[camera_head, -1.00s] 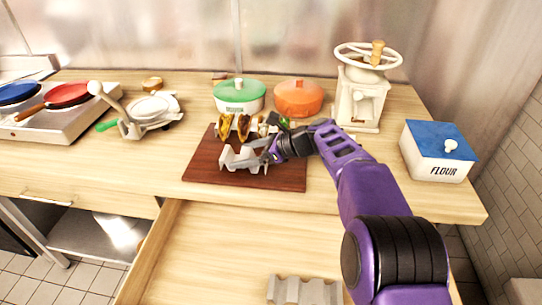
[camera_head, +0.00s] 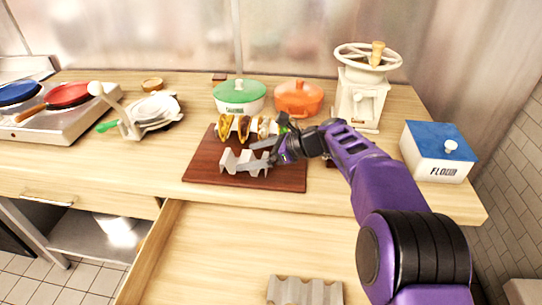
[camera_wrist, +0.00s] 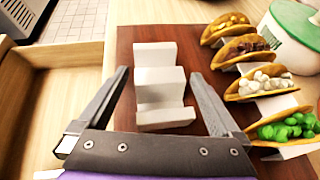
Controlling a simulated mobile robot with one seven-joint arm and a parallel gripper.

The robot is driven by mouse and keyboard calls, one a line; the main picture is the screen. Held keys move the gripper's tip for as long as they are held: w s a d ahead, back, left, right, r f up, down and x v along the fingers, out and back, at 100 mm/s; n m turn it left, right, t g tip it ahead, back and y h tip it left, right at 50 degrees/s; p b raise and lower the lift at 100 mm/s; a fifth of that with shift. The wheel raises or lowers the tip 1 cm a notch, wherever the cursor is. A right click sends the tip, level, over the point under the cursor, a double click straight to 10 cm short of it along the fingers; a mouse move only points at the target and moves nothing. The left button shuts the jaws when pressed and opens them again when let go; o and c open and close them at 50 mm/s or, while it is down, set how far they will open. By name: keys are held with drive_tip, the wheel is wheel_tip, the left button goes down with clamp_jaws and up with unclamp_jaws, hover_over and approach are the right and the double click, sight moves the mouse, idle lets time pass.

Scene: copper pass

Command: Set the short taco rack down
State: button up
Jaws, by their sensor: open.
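The short taco rack (camera_head: 245,162), a pale grey zigzag piece, stands empty on the dark brown board (camera_head: 211,172). In the wrist view the rack (camera_wrist: 161,88) lies ahead of and between my two fingers, with visible gaps on both sides. My gripper (camera_head: 262,153) is open at the rack's right end; it also shows in the wrist view (camera_wrist: 155,105). Behind the rack on the same board stands a row of several filled tacos (camera_head: 243,127), apart from the short rack. The taco with green filling (camera_wrist: 283,129) is close to my right finger in the wrist view.
A green-lidded pot (camera_head: 239,97) and an orange pot (camera_head: 299,99) stand behind the board. A white grinder (camera_head: 360,98) and a flour box (camera_head: 437,158) are at right. An open drawer (camera_head: 215,245) below holds another grey rack (camera_head: 304,290).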

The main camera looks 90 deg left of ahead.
drive_tip(key=v, duration=0.9)
drive_tip(key=shift+w+d+r, duration=0.1)
drive_tip(key=shift+w+r, duration=0.05)
drive_tip(key=shift+w, duration=0.05)
